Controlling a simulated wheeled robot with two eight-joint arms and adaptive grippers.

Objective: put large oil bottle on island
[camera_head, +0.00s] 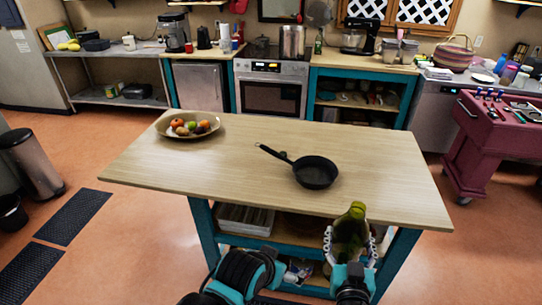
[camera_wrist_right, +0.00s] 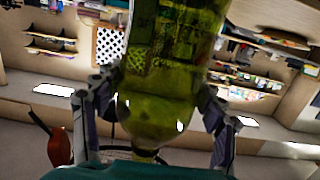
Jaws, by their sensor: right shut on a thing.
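The large oil bottle (camera_head: 352,226) is green glass with a yellowish top. My right gripper (camera_head: 350,242) is shut on it, one finger on each side. The bottle is roughly upright at the near right edge of the island (camera_head: 240,160), its top overlapping the edge in the head view. I cannot tell whether it touches the island. In the right wrist view the bottle (camera_wrist_right: 165,65) fills the space between the fingers of the right gripper (camera_wrist_right: 160,100), its narrow end toward the wrist. My left gripper cannot be made out.
A dark frying pan (camera_head: 315,174) lies mid-right on the island, its handle pointing left. A fruit bowl (camera_head: 168,132) stands at the far left corner. The front left and right end of the top are clear. Shelves below hold a stack of trays (camera_head: 245,220). A red cart (camera_head: 490,130) stands right.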

